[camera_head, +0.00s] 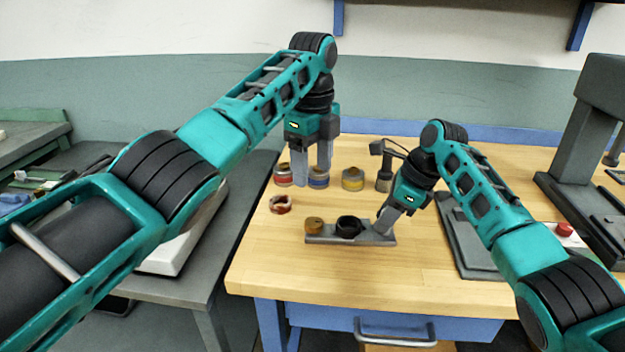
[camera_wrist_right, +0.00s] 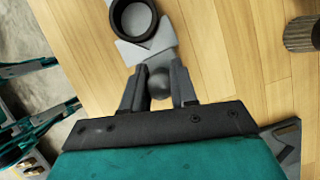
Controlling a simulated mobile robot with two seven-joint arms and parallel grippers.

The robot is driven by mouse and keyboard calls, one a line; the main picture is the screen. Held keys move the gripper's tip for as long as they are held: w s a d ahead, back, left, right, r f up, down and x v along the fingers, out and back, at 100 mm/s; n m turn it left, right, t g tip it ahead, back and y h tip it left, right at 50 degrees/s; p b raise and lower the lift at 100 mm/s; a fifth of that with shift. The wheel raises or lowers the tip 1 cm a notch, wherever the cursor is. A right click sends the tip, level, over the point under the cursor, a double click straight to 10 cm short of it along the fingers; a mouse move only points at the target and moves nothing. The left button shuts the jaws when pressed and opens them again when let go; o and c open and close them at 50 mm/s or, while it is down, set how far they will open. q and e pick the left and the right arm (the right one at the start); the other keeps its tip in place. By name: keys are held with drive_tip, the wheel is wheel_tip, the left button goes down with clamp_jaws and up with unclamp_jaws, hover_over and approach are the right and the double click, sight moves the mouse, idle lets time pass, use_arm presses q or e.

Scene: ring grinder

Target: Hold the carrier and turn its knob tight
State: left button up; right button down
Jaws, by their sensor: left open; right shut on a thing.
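The carrier (camera_head: 336,239) is a flat grey bar lying on the wooden table, with a black ring (camera_head: 349,226) on it. A brass-coloured round piece, which looks like its knob (camera_head: 314,224), sits at its left end. My right gripper (camera_head: 385,222) is at the carrier's right end. In the right wrist view its fingers (camera_wrist_right: 160,76) are shut on the carrier's rounded grey end (camera_wrist_right: 159,84), and the black ring (camera_wrist_right: 134,18) shows beyond. My left gripper (camera_head: 313,170) is open and empty, pointing down above and behind the knob, apart from it.
Red (camera_head: 283,176), blue (camera_head: 319,180) and yellow (camera_head: 353,180) banded round pieces stand behind the carrier. A red-and-white ring (camera_head: 280,204) lies to its left. A grey machine (camera_head: 585,150) stands at the right. The table front is clear.

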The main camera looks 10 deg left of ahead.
drive_tip(key=c, duration=0.8)
unclamp_jaws()
drive_tip(key=w+v, duration=0.1)
drive_tip(key=v, duration=1.1)
drive_tip(key=shift+s, duration=0.45)
drive_tip(key=shift+s+f, duration=0.1)
